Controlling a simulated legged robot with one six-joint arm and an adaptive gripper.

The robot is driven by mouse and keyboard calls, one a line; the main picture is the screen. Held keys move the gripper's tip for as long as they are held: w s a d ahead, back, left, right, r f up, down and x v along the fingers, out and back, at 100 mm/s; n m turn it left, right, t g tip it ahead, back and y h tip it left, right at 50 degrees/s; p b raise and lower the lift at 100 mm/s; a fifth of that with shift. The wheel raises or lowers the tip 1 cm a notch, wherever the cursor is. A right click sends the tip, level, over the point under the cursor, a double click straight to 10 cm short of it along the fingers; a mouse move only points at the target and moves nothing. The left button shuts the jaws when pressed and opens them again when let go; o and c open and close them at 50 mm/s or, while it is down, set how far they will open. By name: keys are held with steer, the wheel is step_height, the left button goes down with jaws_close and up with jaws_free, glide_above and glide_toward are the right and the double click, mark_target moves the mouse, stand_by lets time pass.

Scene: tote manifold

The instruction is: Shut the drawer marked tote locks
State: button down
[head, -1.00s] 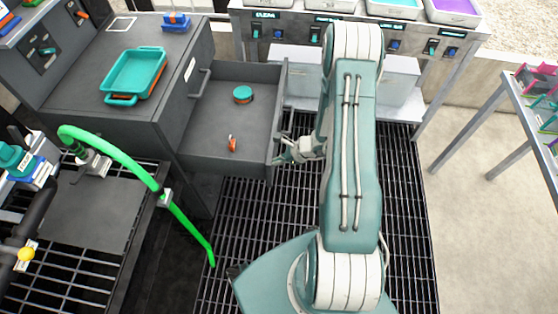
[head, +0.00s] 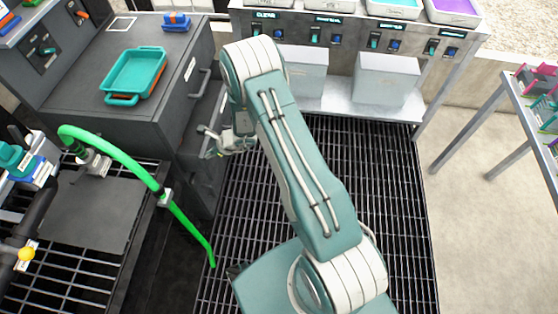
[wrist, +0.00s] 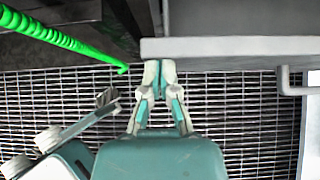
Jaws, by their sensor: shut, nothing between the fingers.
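The drawer (head: 207,112) sticks out only a short way from the dark grey cabinet (head: 150,110). My arm hides part of it, and no label on it can be read. In the wrist view, a pale drawer edge (wrist: 230,47) crosses the upper right, with a handle (wrist: 291,84) at the right. My gripper (head: 207,143) is shut and empty at the drawer's front. Its fingertips also show in the wrist view (wrist: 159,72), close to the edge's left end; I cannot tell whether they touch.
A teal tray (head: 135,74) and a small blue-orange item (head: 176,22) sit on the cabinet top. A green hose (head: 140,172) hangs at the left. Pale bins (head: 387,78) stand on a shelf behind. The grating (head: 390,190) right of my arm is clear.

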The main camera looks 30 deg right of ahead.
steer(key=shift+w+a, duration=0.5)
steer(key=shift+a, duration=0.25)
steer(key=shift+w+a, duration=0.55)
steer(key=shift+a, duration=0.25)
steer(key=shift+w+a, duration=0.5)
steer(key=shift+a, duration=0.25)
